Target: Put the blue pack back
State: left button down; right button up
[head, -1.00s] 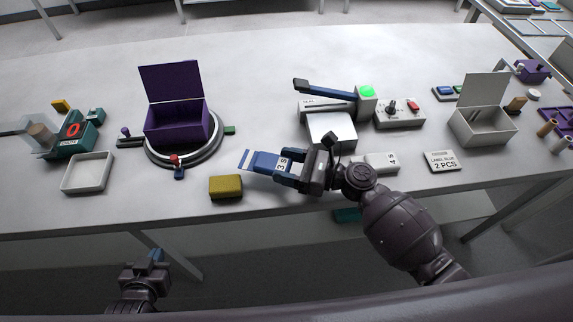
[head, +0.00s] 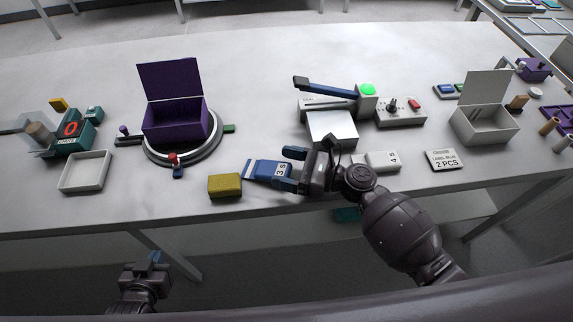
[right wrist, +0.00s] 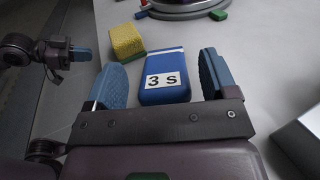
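The blue pack (head: 267,170), with a white "3 S" label and a white stripe at its far end, lies on the table. In the right wrist view the blue pack (right wrist: 165,80) sits between the fingers, with a gap on both sides. My right gripper (head: 290,169) is open around the pack's near end and looks apart from it; it also shows in the right wrist view (right wrist: 162,85). My left gripper (head: 152,262) is low in front of the table and empty; its finger opening is too small to judge.
A yellow sponge-like block (head: 225,185) lies just left of the pack. A white "4 S" pack (head: 380,161) lies right of my right gripper. A purple box (head: 177,125) stands on a round turntable behind. A white tray (head: 85,171) is at left, a label-printer-like device (head: 331,128) behind.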

jog(key=shift+o, duration=0.3)
jog(key=shift+r, duration=0.1)
jog(key=shift+r, duration=0.25)
jog(key=shift+r+p, duration=0.45)
jog(key=shift+p, duration=0.1)
jog(key=v, duration=0.3)
jog(key=b+v, duration=0.1)
jog(key=v, duration=0.6)
jog(key=shift+d+f, duration=0.25)
jog(key=shift+v, duration=0.8)
jog(key=shift+r, duration=0.1)
jog(key=shift+s, duration=0.1)
